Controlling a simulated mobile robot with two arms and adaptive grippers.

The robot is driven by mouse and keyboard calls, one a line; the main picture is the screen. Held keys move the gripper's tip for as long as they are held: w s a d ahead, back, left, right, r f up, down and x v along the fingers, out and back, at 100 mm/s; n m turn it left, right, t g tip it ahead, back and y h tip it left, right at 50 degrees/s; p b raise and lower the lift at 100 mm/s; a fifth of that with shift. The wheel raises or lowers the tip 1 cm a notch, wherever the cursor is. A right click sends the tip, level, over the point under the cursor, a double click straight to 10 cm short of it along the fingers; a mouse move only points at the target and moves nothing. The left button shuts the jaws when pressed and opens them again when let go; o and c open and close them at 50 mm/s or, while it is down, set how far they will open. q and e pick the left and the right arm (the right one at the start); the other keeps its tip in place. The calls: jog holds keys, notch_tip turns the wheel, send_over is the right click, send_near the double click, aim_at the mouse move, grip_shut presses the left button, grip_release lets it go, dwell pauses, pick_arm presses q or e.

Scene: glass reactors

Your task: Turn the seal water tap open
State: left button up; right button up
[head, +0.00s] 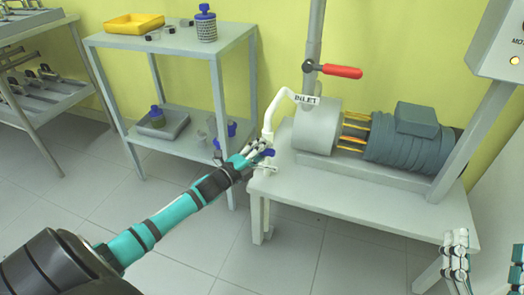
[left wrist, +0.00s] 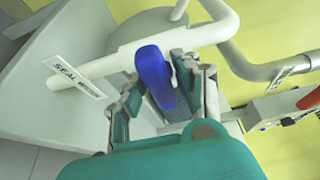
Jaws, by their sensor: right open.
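The seal water tap has a blue handle (left wrist: 153,75) on a white pipe, and a label reading SEAL WATER (left wrist: 75,78) hangs beside it. In the head view the blue handle (head: 268,153) is partly hidden by my gripper, at the left end of the pump bench. My left gripper (head: 258,150) is at the handle. In the left wrist view its fingers (left wrist: 157,88) lie on both sides of the handle, but I cannot tell whether they press on it. My right gripper (head: 486,256) is open and empty at the lower right.
The white bench (head: 370,204) carries a pump with a blue-grey motor (head: 405,140). A red lever (head: 342,71) sits on the upright pipe above, near an INLET label (head: 307,99). A grey shelf cart (head: 175,39) with a yellow tray (head: 134,24) stands left. Floor in front is clear.

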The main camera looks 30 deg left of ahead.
pick_arm(q)
grip_shut()
jog(key=shift+n, duration=0.3)
jog(key=n+t, duration=0.1)
jog(key=n, duration=0.3)
jog(key=shift+f+n+t, duration=0.1)
jog(key=shift+n+t, duration=0.2)
jog(key=shift+t, duration=0.1)
jog(key=n+t+y, duration=0.1)
jog(key=n, duration=0.1)
jog(key=n+y, duration=0.1)
jog(key=n, duration=0.2)
jog(key=shift+t, duration=0.4)
jog(key=n+y, duration=0.1)
jog(key=n, duration=0.1)
jog(key=n+y, duration=0.1)
jog(key=n, duration=0.2)
jog(key=shift+t, duration=0.3)
jog(key=n+y, duration=0.2)
jog(key=n, duration=0.1)
jog(key=shift+n+y+p, duration=0.3)
jog(key=shift+n+y, duration=0.4)
jog(key=shift+n, duration=0.8)
pick_arm(e)
jog(key=shift+w+d+f+g+h, duration=0.1)
jog(key=shift+w+f+g+h, duration=0.1)
jog(key=shift+w+f+g, duration=0.25)
jog(key=shift+w+f+g+h, duration=0.1)
jog(key=shift+f+g+h, duration=0.15)
jog(key=shift+f, duration=0.35)
